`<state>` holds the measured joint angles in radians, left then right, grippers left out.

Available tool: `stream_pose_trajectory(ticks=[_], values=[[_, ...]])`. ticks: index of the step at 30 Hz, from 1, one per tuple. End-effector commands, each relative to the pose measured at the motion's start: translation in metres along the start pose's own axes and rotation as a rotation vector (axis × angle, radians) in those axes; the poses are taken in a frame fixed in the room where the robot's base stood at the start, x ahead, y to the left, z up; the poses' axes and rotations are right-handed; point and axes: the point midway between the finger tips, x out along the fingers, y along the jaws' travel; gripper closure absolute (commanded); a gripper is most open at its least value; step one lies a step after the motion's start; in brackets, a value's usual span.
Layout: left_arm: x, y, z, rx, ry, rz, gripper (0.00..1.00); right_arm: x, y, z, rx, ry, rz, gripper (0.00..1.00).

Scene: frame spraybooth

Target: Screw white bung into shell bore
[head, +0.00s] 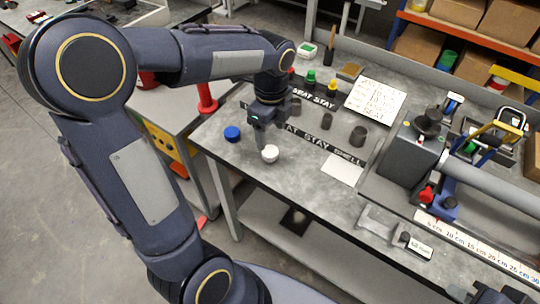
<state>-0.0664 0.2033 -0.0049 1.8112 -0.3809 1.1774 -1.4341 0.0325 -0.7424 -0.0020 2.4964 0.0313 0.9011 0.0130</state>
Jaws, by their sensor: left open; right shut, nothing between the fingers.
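The white bung (270,154) stands on the grey bench top, near its front left edge. My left gripper (262,137) points down just above and behind it, with its fingers open; whether they touch the bung cannot be told. A grey tube (490,185) lies at the right, its left end at a dark block (410,158). I cannot make out the shell bore for certain. A dark part at the bottom right edge, cut off by the frame, appears to be my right gripper (490,294), shut and empty, away from the bung.
A blue cap (232,133) stands left of the bung. A white sheet (375,102) lies at the back. A ruler strip (485,249) runs along the front right.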

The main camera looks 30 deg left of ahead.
Motion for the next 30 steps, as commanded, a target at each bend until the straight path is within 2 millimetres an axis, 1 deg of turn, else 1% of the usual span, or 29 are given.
stream_pose_trajectory(ticks=[1,5,9,12,16,22,30], values=[[0.006,0.001,0.0,-0.002,0.0,0.003,0.36,0.0,0.0,0.0,0.0,0.0,0.0,1.0],[0.021,0.003,0.0,-0.004,0.001,0.005,0.36,-0.001,-0.001,-0.001,0.0,0.0,0.0,1.0],[0.043,0.007,0.0,-0.003,0.001,0.004,0.36,-0.002,-0.001,-0.001,0.0,0.0,0.0,1.0],[0.056,0.006,0.0,-0.005,0.001,0.003,0.36,-0.002,-0.001,-0.001,0.0,0.0,0.0,1.0],[0.063,0.006,0.0,-0.005,0.002,0.0,0.36,-0.002,-0.001,-0.001,0.0,0.0,0.0,1.0],[0.063,0.005,0.0,-0.006,0.002,-0.001,0.36,-0.002,-0.001,-0.001,0.0,0.0,0.0,1.0],[0.062,0.005,0.0,-0.006,0.002,-0.001,0.71,-0.002,-0.001,-0.001,0.0,0.0,0.0,1.0]])
